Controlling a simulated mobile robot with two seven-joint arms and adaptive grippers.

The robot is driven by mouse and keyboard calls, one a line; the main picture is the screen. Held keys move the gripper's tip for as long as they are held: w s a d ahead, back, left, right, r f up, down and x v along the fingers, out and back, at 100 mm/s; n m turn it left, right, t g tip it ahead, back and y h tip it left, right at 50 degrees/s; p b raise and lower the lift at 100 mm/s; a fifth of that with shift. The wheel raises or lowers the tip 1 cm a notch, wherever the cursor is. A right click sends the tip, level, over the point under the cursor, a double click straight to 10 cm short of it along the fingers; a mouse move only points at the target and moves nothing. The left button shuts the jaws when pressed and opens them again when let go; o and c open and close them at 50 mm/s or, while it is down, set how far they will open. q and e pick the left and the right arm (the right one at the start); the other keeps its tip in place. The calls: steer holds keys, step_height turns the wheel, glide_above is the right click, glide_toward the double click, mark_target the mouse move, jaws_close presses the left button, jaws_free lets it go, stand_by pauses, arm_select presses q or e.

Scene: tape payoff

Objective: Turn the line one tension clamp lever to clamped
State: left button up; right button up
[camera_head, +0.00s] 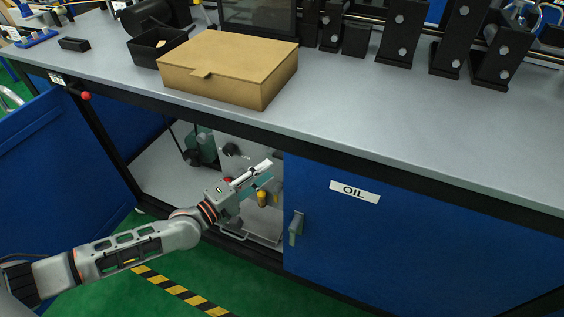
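I cannot pick out the line one tension clamp lever in this view. My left gripper (262,172) reaches from the left into the open bay under the workbench, in front of a grey panel (240,153). A pale finger shows along its upper side. I cannot tell how far apart the fingers are or whether they touch anything. A black knob (230,150) sits on the panel above the gripper, and yellow parts (263,199) show just below it. The gripper hides part of the panel. My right gripper is not in view.
The grey workbench top (400,120) carries a cardboard box (225,75), a black bin (150,48) and several black roller stands (402,35). A blue door marked OIL (400,235) with a handle (296,228) borders the bay. A red knob (86,96) is on the bench edge.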

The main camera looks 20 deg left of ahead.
arm_select(q)
steer(key=b+x, duration=0.1)
steer(key=x, duration=0.5)
jaws_close()
